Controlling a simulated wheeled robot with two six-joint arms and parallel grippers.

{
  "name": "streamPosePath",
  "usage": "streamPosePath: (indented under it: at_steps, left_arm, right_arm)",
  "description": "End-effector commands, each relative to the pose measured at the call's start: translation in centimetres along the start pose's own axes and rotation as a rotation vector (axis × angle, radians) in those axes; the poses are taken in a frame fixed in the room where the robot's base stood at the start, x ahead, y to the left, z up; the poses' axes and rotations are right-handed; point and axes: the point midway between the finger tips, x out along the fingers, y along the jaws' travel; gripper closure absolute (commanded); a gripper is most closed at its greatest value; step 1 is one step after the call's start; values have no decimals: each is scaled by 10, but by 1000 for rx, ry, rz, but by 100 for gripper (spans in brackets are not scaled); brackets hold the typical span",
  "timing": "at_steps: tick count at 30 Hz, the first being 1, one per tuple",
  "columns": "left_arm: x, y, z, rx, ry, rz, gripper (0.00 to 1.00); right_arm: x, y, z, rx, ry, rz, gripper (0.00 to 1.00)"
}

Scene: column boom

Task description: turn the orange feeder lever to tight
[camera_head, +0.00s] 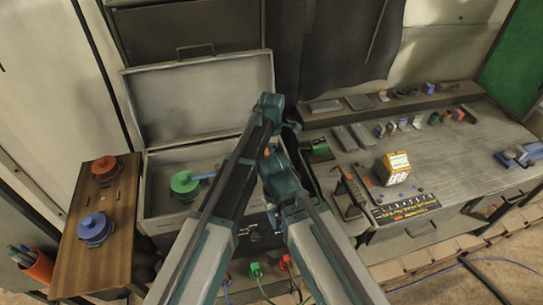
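An orange round piece (104,166) sits on the brown wooden side table at the left. It looks like the orange feeder, but its lever and any tight mark are too small to tell. A blue round piece (95,228) sits nearer on the same table. A green round piece (184,183) with a blue bar to its right stands in the open grey case.
The brown side table (120,230) has an orange pen cup (38,266) at its near left. The grey case's lid (198,98) stands open behind. A workbench (335,185) at the right holds a small box (393,168) and several tools. Cables lie on the floor.

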Motion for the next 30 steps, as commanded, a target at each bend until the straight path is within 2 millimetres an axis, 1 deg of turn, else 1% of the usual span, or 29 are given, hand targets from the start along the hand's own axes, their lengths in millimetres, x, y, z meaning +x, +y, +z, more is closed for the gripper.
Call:
streamPosePath:
  at_steps: [10,16,23,30]
  left_arm:
    - [-1,0,0,1,1,0,34]
    - [-11,0,0,1,1,0,34]
    - [-38,0,0,1,1,0,34]
    - [-74,0,0,1,1,0,34]
  right_arm:
    - [-1,0,0,0,0,0,50]
    - [-11,1,1,0,0,0,50]
    - [-37,4,2,-1,0,0,50]
    - [-73,7,4,7,0,-2,50]
